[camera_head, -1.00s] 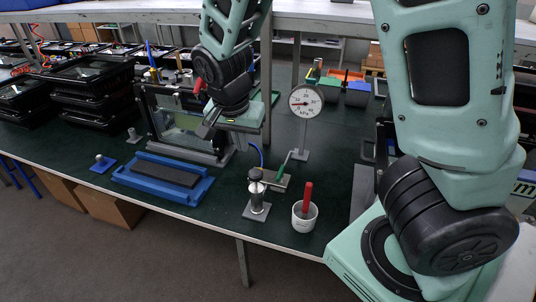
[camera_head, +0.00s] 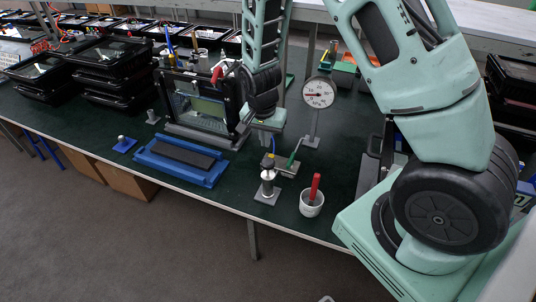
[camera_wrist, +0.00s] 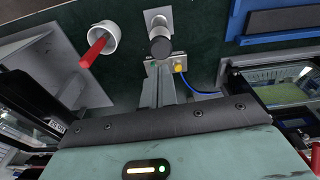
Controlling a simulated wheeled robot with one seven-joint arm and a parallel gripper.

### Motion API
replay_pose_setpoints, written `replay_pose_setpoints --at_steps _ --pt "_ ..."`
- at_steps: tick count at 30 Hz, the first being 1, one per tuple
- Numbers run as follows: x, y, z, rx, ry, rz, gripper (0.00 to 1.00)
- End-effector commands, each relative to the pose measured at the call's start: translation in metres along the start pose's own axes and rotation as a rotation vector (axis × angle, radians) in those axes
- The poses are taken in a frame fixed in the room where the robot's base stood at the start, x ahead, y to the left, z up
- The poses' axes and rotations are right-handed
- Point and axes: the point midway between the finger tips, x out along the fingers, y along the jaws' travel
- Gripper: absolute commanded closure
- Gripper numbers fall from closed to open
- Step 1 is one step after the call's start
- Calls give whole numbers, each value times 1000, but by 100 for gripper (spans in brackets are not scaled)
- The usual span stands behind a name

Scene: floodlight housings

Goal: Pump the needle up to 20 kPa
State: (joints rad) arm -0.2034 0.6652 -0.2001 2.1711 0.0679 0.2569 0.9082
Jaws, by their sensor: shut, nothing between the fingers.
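The round white gauge (camera_head: 318,92) stands on a post behind the pump. Its red needle points left, low on the scale, but the exact reading is too small to tell. The hand pump (camera_head: 268,182) stands upright on a grey plate near the table's front, with a dark round knob on top. In the wrist view the pump knob (camera_wrist: 160,47) lies just beyond my fingers.
A white cup (camera_head: 311,204) with a red-handled tool stands right of the pump. A blue tray (camera_head: 215,175) with a dark pad lies left. A framed glass housing (camera_head: 188,130) stands behind it. A blue hose (camera_wrist: 203,93) runs from the pump's fitting.

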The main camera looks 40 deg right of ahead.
Motion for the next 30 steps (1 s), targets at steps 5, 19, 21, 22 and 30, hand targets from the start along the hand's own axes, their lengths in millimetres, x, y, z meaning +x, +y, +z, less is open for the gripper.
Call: replay_pose_setpoints --at_steps 5,19,21,22,30 --pt "5 1 -2 9 -20 -9 100" --pt "10 1 -2 8 -21 -10 100" --pt "14 1 -2 8 -21 -10 100" --pt "16 1 -2 8 -21 -10 100" --pt "47 1 -1 8 -21 -10 100"
